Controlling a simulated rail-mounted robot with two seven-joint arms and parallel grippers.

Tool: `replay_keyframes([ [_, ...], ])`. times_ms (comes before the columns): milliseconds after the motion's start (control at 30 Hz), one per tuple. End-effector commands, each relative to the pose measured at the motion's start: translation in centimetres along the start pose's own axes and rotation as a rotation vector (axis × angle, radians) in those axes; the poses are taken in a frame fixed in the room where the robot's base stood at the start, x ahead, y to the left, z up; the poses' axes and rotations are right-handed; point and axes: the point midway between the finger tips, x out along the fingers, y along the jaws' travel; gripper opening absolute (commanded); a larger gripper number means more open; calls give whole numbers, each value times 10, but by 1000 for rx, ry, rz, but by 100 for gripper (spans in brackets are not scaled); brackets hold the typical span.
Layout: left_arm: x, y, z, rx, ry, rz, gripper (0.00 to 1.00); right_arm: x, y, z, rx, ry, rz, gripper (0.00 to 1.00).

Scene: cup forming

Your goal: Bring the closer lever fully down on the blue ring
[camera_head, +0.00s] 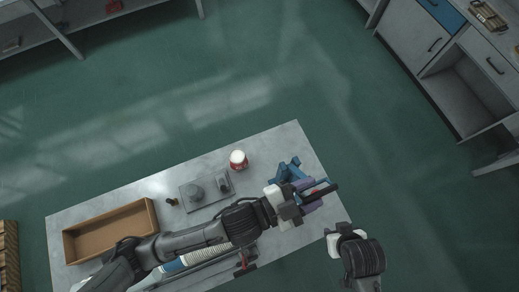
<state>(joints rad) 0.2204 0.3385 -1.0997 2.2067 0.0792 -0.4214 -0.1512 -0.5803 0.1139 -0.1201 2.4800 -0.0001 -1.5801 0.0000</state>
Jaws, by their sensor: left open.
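A blue closer device (286,170) stands near the right end of the grey table. A dark bar, which looks like its lever (328,191), sticks out to the right between the fingers of my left gripper (309,195). My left gripper is open, over the front of the device, with its purple fingers on either side of the bar; I cannot tell if they touch it. A blue ring cannot be made out; the gripper hides that part. My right gripper (338,238) is off the table's right edge, its jaws unclear.
A red and white jar (238,160) stands behind my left forearm. A grey plate (215,199) bears grey shapes, with a small dark item (172,202) beside it. A brown tray (69,246) lies at the left. Green floor surrounds the table (292,132).

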Motion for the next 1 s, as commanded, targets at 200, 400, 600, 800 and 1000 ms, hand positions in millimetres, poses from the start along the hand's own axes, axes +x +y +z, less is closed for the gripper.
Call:
replay_keyframes([
  [200,-35,2,4,1,-3,1,42,11,0,4,-1,0,1,42],
  [400,-76,2,4,1,-3,1,42,22,1,7,-5,-1,4,42],
  [600,-109,2,3,0,-3,2,42,31,2,10,-10,-2,8,42],
  [800,-127,0,0,-2,-3,1,42,20,2,7,-9,-1,7,42],
  [1000,-133,0,0,-1,0,1,42,18,2,6,-8,-1,6,42],
])
